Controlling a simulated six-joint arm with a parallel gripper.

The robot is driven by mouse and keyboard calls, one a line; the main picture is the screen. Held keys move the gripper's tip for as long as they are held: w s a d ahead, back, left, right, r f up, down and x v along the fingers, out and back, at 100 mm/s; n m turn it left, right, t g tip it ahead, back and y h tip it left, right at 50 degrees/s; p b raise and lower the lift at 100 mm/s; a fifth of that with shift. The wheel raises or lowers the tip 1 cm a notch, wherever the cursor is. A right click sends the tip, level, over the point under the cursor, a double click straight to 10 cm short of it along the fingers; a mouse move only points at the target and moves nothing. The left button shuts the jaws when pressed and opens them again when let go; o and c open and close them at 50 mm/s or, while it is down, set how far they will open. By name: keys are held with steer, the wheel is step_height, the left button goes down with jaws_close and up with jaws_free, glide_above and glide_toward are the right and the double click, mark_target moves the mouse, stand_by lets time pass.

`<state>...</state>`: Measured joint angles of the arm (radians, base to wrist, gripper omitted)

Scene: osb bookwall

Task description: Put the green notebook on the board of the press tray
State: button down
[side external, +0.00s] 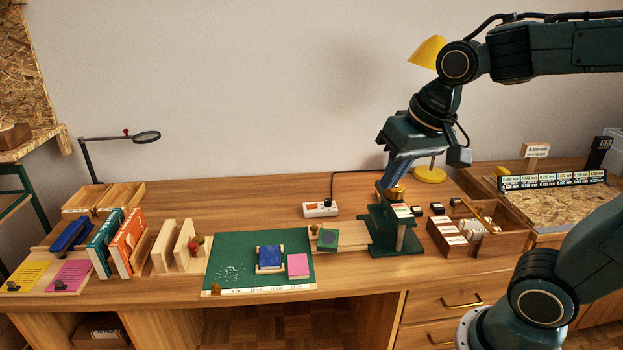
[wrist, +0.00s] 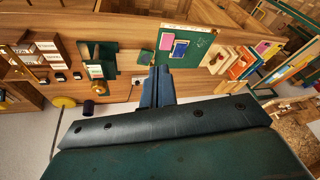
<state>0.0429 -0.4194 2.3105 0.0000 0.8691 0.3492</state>
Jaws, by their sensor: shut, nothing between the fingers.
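A small green notebook (side external: 328,239) with a darker round mark lies flat on a pale wooden board (side external: 315,231) beside the dark green press (side external: 378,232). The notebook also shows in the wrist view (wrist: 147,57), just beyond my fingertips in the picture. My gripper (side external: 388,184) points down and overlaps the brass knob of the press in the side view; I cannot tell the gap between them. In the wrist view my fingers (wrist: 160,72) are together with nothing between them. The notebook lies apart from my gripper.
A green mat (side external: 232,272) holds a blue notebook (side external: 270,257) on a wooden holder and a pink pad (side external: 298,266). A white power strip (side external: 320,209) lies behind. A compartment box (side external: 480,236) stands right of the press. Upright books (side external: 127,242) stand left.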

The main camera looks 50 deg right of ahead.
steer(key=w+d+f+m+g, duration=0.1)
steer(key=w+d+f+m, duration=0.2)
steer(key=w, duration=0.5)
steer(key=m+g, duration=0.3)
steer(key=m, duration=0.9)
glide_toward(323, 243)
steer(key=a, duration=0.2)
steer(key=w+a, duration=0.1)
steer(key=shift+a+r, duration=0.3)
steer(key=shift+r, duration=0.05)
steer(key=shift+f, duration=0.15)
steer(key=shift+f, duration=4.8)
steer(key=shift+s+d, duration=0.15)
steer(key=shift+d, duration=0.8)
steer(key=shift+s+d, duration=0.2)
steer(key=shift+d, duration=0.75)
